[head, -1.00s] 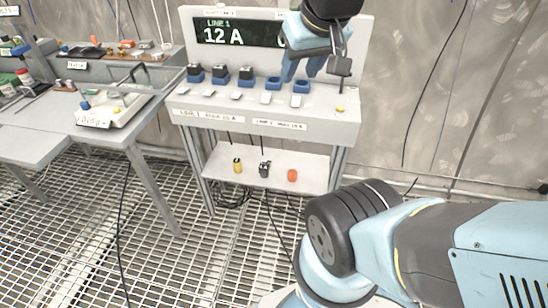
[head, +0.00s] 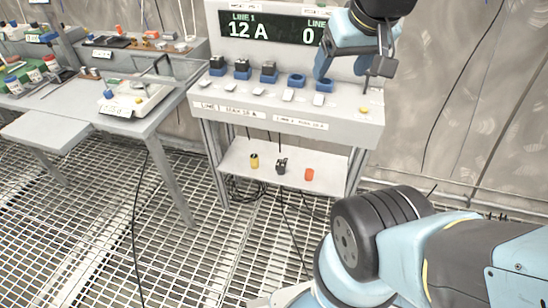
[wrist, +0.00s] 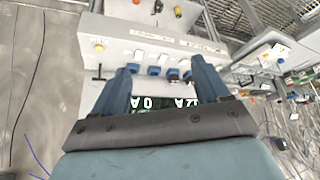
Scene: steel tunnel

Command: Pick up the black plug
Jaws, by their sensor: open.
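A black plug (head: 281,166) stands on the low shelf under the line panel, between a yellow plug (head: 254,160) and an orange one (head: 309,174). The black plug also shows small at the top edge of the wrist view (wrist: 158,6). My gripper (head: 325,68) is open and empty, in front of the panel and well above the shelf. In the wrist view its two blue fingers (wrist: 162,70) are apart, with the panel between and beyond them.
The panel's ledge (head: 345,106) carries blue sockets, several holding black-topped plugs, and overhangs the shelf (head: 232,165). Its display (head: 262,26) reads 12 A and 0. A bench (head: 150,122) with a tray stands left. Grating floor lies open in front.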

